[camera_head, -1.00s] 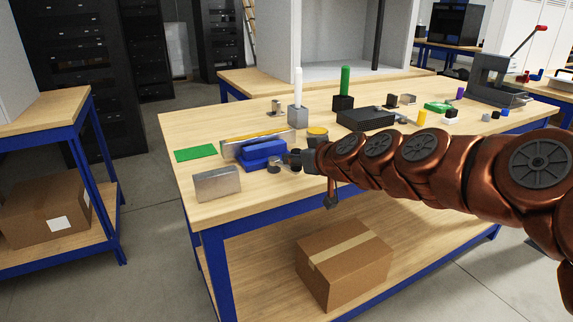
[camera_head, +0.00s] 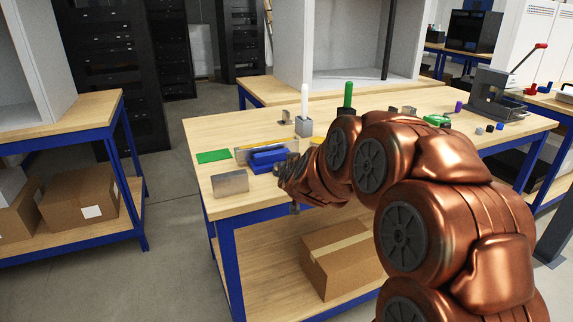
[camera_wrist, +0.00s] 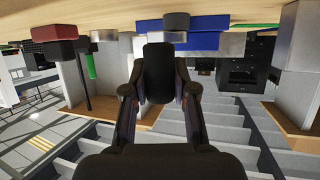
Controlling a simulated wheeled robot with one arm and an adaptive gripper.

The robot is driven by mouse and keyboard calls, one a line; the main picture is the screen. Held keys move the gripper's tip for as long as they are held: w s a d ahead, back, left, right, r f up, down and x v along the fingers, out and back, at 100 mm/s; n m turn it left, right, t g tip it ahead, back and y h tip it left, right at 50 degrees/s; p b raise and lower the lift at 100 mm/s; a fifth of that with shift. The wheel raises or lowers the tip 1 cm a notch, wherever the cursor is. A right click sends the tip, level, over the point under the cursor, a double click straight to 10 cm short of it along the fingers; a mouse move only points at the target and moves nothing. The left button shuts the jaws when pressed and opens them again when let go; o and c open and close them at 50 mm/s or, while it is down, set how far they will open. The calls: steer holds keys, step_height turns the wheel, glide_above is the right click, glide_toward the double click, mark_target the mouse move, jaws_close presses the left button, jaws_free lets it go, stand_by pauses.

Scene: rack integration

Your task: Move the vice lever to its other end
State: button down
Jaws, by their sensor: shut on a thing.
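The blue vice (camera_head: 266,161) sits near the front left of the workbench, between a long grey bar and a metal block. In the wrist view, which looks upside down, its blue body (camera_wrist: 190,42) is at the top, with a dark round part (camera_wrist: 176,22) in front. My gripper (camera_head: 284,168) is at the vice's right end, touching or very close to it.
A metal block (camera_head: 230,183) stands left of the vice, and a green sheet (camera_head: 213,157) lies behind it. A holder with a white rod (camera_head: 304,103) and a green rod (camera_head: 348,94) stand farther back. A cardboard box (camera_head: 340,260) is on the lower shelf.

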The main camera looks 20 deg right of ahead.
steer(key=shift+a, duration=0.2)
steer(key=c, duration=0.9)
jaws_free()
steer(key=v, duration=1.1)
steer(key=shift+s+r, duration=0.15)
steer(key=shift+s, duration=0.2)
